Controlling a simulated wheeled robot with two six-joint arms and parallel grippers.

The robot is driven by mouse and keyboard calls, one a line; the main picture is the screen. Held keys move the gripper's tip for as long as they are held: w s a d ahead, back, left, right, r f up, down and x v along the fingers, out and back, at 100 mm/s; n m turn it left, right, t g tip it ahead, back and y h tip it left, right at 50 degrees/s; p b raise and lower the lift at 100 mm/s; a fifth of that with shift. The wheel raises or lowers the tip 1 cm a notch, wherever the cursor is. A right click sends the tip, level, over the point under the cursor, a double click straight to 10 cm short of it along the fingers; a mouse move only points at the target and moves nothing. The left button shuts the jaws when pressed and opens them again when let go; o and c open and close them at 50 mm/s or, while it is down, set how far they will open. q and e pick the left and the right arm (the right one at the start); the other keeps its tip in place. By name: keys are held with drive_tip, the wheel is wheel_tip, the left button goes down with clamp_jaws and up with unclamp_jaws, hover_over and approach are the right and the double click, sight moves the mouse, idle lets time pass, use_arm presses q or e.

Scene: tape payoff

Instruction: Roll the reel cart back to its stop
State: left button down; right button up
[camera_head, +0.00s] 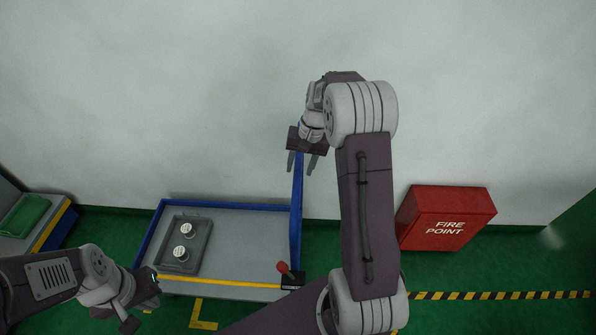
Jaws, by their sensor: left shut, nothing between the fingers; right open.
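I cannot make out a reel or a reel cart in the head view. My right gripper (302,163) is open and empty, fingers pointing down, high in front of the pale wall. It appears above the blue upright edge at the right end of a grey bench. My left gripper (153,277) is shut and empty, near the front left corner of that bench. Its fingers are partly hidden by its own body.
The blue-rimmed grey bench (248,245) holds a grey tray (196,257) with two white-topped round pieces. A red-knobbed lever (283,268) stands at its front right. A red fire point box (446,217) is at right. A green tray (24,215) lies far left.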

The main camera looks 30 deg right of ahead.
drive_tip(key=shift+s+a+f, duration=0.1)
drive_tip(key=shift+a+f, duration=0.05)
drive_tip(key=shift+f, duration=0.5)
drive_tip(key=shift+s+a+f, duration=0.1)
drive_tip(key=shift+a+f, duration=0.05)
drive_tip(key=shift+f, duration=0.45)
drive_tip(key=shift+w+f, duration=0.1)
drive_tip(key=shift+f, duration=0.05)
drive_tip(key=shift+w, duration=0.1)
drive_tip(key=shift+c, duration=0.4)
clamp_jaws()
